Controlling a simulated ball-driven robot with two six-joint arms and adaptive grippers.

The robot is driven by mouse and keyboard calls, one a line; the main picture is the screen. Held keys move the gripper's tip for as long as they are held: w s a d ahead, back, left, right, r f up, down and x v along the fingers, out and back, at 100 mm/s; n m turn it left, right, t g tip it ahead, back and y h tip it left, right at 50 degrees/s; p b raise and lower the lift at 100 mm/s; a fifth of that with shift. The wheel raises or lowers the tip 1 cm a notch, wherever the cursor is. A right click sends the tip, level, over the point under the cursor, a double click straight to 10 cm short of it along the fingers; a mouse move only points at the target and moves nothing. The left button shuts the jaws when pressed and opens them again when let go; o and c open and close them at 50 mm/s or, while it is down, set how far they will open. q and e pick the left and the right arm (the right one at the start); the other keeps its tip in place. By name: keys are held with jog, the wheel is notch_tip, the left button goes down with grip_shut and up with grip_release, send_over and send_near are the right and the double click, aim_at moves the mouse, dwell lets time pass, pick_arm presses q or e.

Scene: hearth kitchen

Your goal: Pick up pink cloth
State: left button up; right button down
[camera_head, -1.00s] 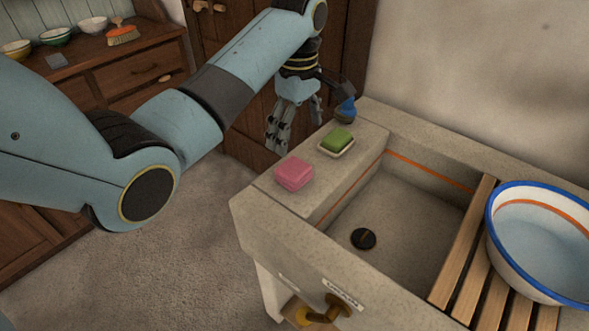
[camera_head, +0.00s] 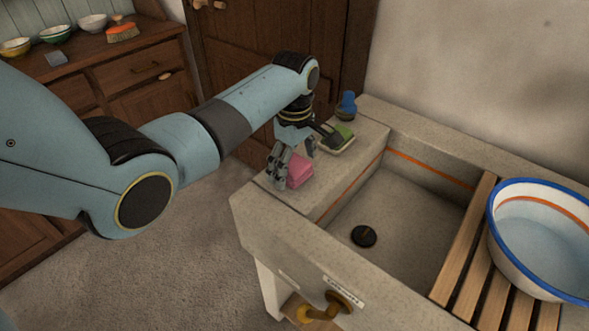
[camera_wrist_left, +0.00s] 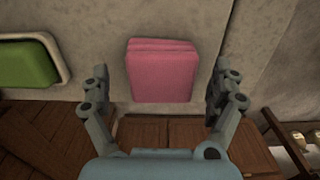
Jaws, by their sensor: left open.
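The pink cloth (camera_head: 300,172) is a small folded stack on the stone ledge at the left of the sink. My left gripper (camera_head: 292,168) is at the cloth in the head view and partly covers its left side. In the left wrist view the cloth (camera_wrist_left: 162,72) lies ahead, between the lines of the two open fingers (camera_wrist_left: 160,88), with a gap on each side. The gripper is open and holds nothing. My right gripper is out of view.
A green block in a pale dish (camera_head: 340,140) sits close behind the cloth, with a blue object (camera_head: 347,105) beyond it. The sink basin (camera_head: 400,215) is to the right. A wooden rack (camera_head: 465,245) and a blue-rimmed bowl (camera_head: 540,235) stand farther right.

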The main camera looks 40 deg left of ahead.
pick_arm(q)
jog(key=c, duration=1.1)
jog(key=shift+c, duration=0.2)
jog(key=shift+r, duration=0.1)
